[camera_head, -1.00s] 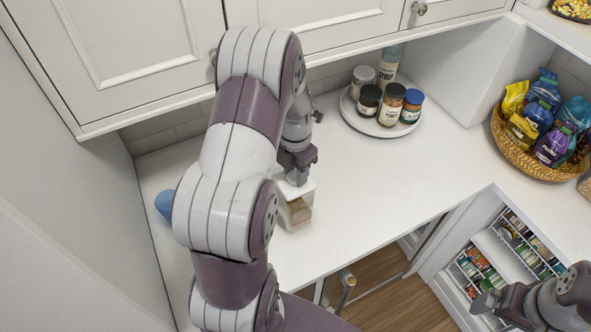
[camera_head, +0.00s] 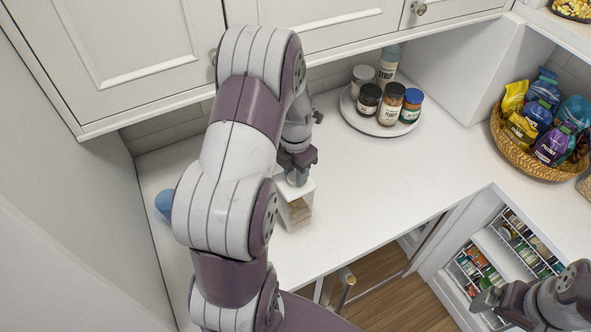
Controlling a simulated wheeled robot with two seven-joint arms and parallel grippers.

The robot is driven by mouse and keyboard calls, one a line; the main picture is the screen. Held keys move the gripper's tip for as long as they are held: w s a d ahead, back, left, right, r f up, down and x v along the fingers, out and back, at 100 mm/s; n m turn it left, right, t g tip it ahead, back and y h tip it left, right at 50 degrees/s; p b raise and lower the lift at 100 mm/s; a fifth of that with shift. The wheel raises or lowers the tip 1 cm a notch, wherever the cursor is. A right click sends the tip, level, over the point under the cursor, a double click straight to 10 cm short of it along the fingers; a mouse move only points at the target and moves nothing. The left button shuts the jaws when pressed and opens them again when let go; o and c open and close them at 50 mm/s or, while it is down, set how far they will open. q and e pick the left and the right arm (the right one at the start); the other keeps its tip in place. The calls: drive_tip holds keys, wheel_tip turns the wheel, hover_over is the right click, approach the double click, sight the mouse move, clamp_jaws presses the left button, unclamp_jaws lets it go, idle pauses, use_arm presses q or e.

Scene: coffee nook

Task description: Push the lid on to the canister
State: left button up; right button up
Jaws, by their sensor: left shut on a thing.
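The canister (camera_head: 299,212) is a clear box with tan contents, standing on the white counter just right of my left arm. The white lid (camera_head: 308,185) is at the canister's top; whether it is fully seated I cannot tell. My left gripper (camera_head: 297,177) points down and is shut on the lid, right above the canister. My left arm hides the left part of the canister and lid. My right gripper (camera_head: 484,302) is at the lower right, away from the canister; its jaw state is unclear.
A round white tray (camera_head: 352,117) with several jars and a syrup bottle stands at the back. A wicker basket (camera_head: 523,163) of bags is at the right. A blue object (camera_head: 164,203) shows left of my arm. An open drawer or rack (camera_head: 503,250) is at lower right. The middle counter is clear.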

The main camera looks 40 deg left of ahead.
use_arm(q)
drive_tip(key=shift+f, duration=0.35)
idle(0.5)
drive_tip(key=o, duration=1.6)
drive_tip(key=shift+r, duration=0.1)
wheel_tip(320, 180, up, 7)
drive_tip(key=p, duration=0.6)
clamp_jaws()
